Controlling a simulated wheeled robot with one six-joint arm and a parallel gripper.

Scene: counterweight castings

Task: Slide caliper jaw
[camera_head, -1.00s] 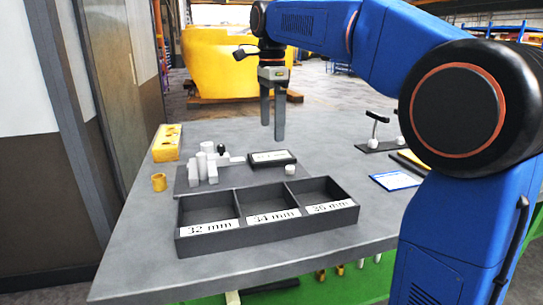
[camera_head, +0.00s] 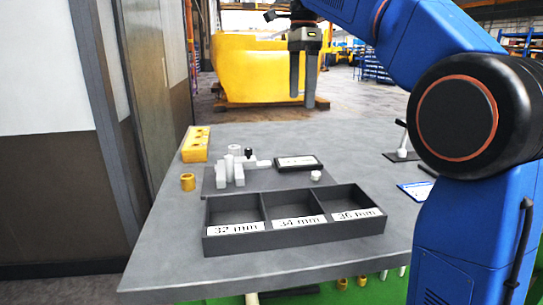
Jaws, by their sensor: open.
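The caliper (camera_head: 239,172) stands on a dark plate left of the middle of the table. It has upright pale jaws and a bar with a black knob (camera_head: 248,152) at its right. A pale cylinder (camera_head: 234,150) stands at the jaws; whether it touches both is too small to tell. A display (camera_head: 298,163) lies right of the caliper; its reading is not legible. My gripper (camera_head: 302,98) is open and empty, pointing down, high above the table and right of the caliper in the picture.
A dark tray (camera_head: 296,240) with three empty compartments, labelled 32, 34 and 36 mm, sits in front. A yellow block with holes (camera_head: 195,144), a brass ring (camera_head: 187,182), a white knob (camera_head: 316,175) and a blue-edged card (camera_head: 416,191) lie around. Bare table lies behind the display.

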